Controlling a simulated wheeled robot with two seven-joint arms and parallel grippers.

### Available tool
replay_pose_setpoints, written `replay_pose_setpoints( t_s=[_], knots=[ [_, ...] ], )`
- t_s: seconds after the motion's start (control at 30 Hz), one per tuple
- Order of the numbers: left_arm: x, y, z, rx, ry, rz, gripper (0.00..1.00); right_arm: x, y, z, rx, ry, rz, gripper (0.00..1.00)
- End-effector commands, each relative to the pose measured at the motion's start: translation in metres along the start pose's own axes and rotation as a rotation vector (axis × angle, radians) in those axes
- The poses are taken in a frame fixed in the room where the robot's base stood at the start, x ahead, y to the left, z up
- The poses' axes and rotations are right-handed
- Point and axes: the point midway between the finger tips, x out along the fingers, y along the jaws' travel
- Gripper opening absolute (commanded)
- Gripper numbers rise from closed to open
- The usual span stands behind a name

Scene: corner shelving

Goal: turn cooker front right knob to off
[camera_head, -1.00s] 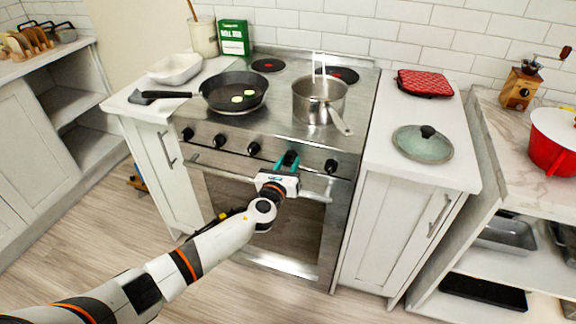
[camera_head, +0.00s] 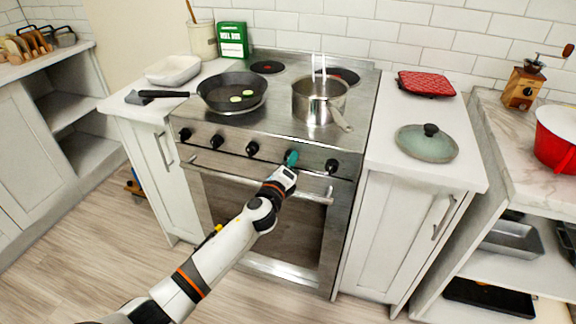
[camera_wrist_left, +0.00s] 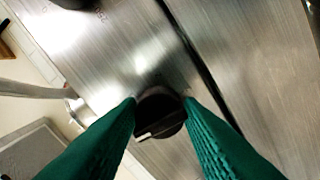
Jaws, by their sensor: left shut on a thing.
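The cooker (camera_head: 300,190) has a steel front with a row of several black knobs. My left gripper (camera_head: 291,158) is at the knob second from the right. In the left wrist view its green fingers stand on both sides of this black knob (camera_wrist_left: 158,118) and are shut on it. A pale line marks the knob's face. In the head view the fingers hide this knob. The rightmost knob (camera_head: 332,166) is free, just right of the gripper. My right gripper is not in view.
A steel saucepan (camera_head: 319,103) stands on the front right of the hob, and a black frying pan (camera_head: 225,94) with green slices on the left. The oven handle (camera_head: 225,170) runs below the knobs. A lid (camera_head: 425,143) lies on the right counter. The floor before the cooker is clear.

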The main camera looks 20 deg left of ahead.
Motion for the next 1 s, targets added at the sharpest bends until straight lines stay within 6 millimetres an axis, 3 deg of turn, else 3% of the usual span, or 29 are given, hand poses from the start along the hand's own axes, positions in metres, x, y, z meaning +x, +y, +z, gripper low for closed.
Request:
replay_pose_setpoints(
  t_s=[0.73,0.77,0.8,0.9,1.0],
  knots=[
    [-0.0001,-0.0006,0.0000,-0.095,0.000,-0.002,0.11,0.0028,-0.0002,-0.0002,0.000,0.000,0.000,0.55],
    [-0.0001,-0.0007,0.0000,-0.095,0.000,-0.002,0.35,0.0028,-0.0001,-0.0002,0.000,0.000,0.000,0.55],
    [-0.0001,-0.0006,0.0000,-0.095,0.000,-0.002,0.42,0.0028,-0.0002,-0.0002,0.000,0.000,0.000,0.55],
    [-0.0001,-0.0005,0.0000,-0.094,0.000,-0.002,0.55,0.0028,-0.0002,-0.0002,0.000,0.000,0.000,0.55],
    [-0.0001,-0.0004,0.0000,-0.093,0.000,-0.001,0.55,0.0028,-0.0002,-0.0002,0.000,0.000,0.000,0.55]
  ],
)
